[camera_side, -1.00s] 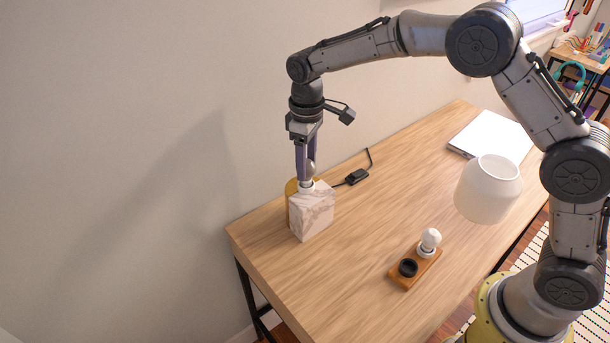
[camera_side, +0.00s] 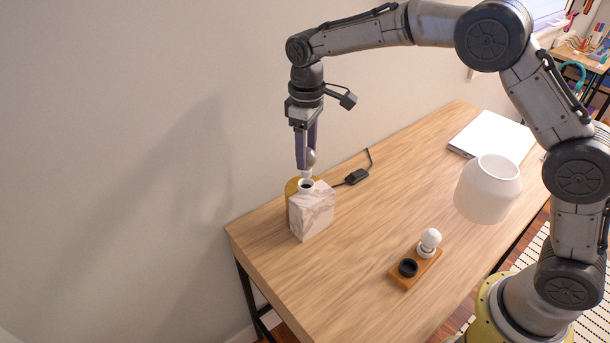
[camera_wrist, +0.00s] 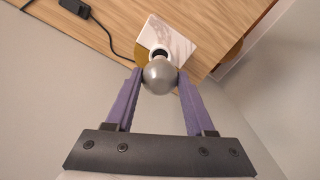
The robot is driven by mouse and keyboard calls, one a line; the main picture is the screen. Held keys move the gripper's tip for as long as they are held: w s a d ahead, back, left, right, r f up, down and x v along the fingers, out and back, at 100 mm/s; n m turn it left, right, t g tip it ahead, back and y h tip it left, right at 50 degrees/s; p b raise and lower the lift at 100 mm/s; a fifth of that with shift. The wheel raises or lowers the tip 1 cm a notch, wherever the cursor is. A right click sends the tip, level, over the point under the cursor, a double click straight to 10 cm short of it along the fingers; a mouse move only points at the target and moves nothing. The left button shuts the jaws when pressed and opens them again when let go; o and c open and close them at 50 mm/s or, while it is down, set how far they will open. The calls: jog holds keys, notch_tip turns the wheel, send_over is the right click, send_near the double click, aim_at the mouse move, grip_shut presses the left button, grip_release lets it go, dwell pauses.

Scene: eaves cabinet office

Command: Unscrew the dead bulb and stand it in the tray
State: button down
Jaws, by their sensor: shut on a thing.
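My gripper (camera_side: 308,158) is shut on a greyish bulb (camera_wrist: 160,75), with one purple finger on each side of it in the wrist view. The bulb (camera_side: 311,157) hangs base down just above the lamp's white socket (camera_side: 306,186), whose dark opening shows. The lamp base is a pale marble block (camera_side: 312,211) with a gold disc behind it. The wooden tray (camera_side: 395,281) lies nearer the table's front edge. A white bulb (camera_side: 431,238) stands upright at its far end, and a black-rimmed cup (camera_side: 408,268) at its near end looks empty.
A white lampshade (camera_side: 488,190) is at the right, beside my arm. A laptop (camera_side: 491,136) lies at the back right. A black cord switch (camera_side: 357,177) lies right of the lamp. The wooden tabletop (camera_side: 345,265) is clear between lamp and tray.

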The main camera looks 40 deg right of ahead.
dwell(0.3)
jog(key=s+d+f+n, duration=0.1)
jog(key=s+d, duration=0.1)
jog(key=s, duration=0.6)
jog(key=s+d+f+n, duration=0.1)
jog(key=s+d+f, duration=0.1)
jog(key=s, duration=0.7)
jog(key=s+d+f+n, duration=0.1)
jog(key=s+d, duration=0.3)
jog(key=s, duration=0.5)
jog(key=shift+s+f, duration=0.25)
jog(key=shift+f, duration=0.5)
jog(key=shift+f, duration=2.9)
jog(key=shift+f, duration=1.3)
jog(key=shift+c, duration=0.9)
grip_release()
